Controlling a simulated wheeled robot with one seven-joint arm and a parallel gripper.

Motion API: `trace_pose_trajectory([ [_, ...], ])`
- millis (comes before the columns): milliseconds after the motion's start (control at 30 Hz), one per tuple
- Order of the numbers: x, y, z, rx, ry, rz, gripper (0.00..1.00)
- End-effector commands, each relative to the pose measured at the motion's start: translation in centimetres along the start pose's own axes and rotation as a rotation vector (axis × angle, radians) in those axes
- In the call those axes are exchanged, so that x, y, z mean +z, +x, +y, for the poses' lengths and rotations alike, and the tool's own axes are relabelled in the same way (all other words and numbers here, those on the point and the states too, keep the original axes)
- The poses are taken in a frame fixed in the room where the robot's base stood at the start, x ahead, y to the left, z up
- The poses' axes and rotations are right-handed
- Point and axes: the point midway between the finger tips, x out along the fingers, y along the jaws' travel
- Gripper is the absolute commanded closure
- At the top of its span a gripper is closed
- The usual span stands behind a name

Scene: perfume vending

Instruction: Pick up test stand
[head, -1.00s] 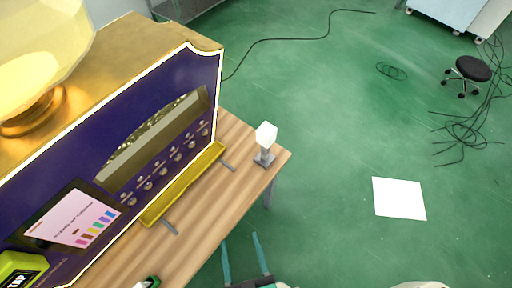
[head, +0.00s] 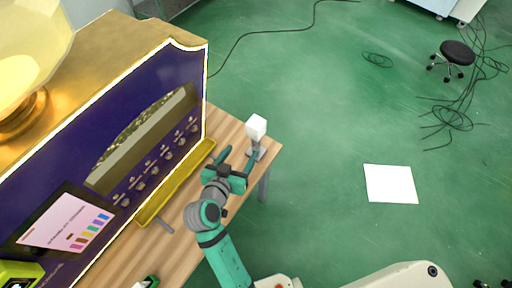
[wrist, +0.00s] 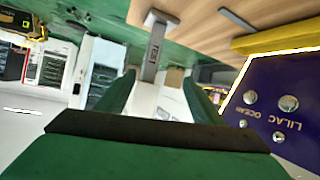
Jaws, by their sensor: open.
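The test stand (head: 254,152) stands upright near the right corner of the wooden table, a grey post on a small base with a white block (head: 257,127) on top. My gripper (head: 239,157) is open and empty just in front of the stand, its two fingers pointing toward it. In the wrist view, which looks upside down, the grey post (wrist: 154,50) shows between the two green fingers. I cannot tell whether the fingertips reach past the post. The stand's lower part is partly hidden by a finger in the head view.
The purple and gold vending machine (head: 150,150) fills the table's left side, with a yellow tray (head: 180,185) along its front. Grey bars lie on the wooden table (head: 228,127). Green floor is open to the right, with a white sheet (head: 390,184) and a black stool (head: 456,53).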

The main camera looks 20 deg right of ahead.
Motion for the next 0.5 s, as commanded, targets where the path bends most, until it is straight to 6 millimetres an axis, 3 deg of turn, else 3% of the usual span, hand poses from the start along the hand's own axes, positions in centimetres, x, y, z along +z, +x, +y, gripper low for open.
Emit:
trace_pose_trajectory([
  [33, -1.8, 0.3, -0.1, 0.040, 0.038, 0.009, 0.39],
  [200, -5.2, 0.4, 0.6, 0.159, 0.143, 0.017, 0.39],
  [500, -7.0, 0.9, 1.5, 0.237, 0.216, 0.020, 0.39],
])
